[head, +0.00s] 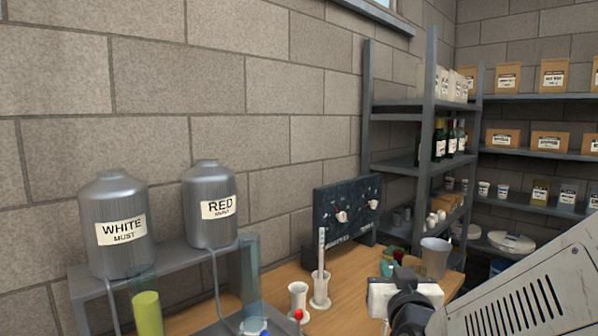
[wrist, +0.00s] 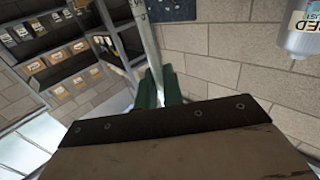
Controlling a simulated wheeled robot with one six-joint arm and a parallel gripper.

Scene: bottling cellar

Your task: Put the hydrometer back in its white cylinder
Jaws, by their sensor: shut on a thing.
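My gripper (head: 391,263) shows at the lower right of the head view, with green fingers. In the wrist view the green fingers (wrist: 158,88) are shut on a slim pale rod with dark marks, the hydrometer (wrist: 147,45). In the head view the gripper hides the held hydrometer. Two small white cylinders stand on the wooden bench to the left of my gripper. The left white cylinder (head: 299,299) shows nothing standing up out of it. The right white cylinder (head: 320,291) has a white marked stick (head: 321,250) standing upright in it.
A dark board (head: 345,215) stands behind the cylinders. A pale grey beaker (head: 436,256) stands right of my gripper. A red-topped item (head: 299,315) is in front of the cylinders. Metal tanks (head: 115,225) stand on a raised stand at left, with a tall bluish tube (head: 251,270) nearby.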

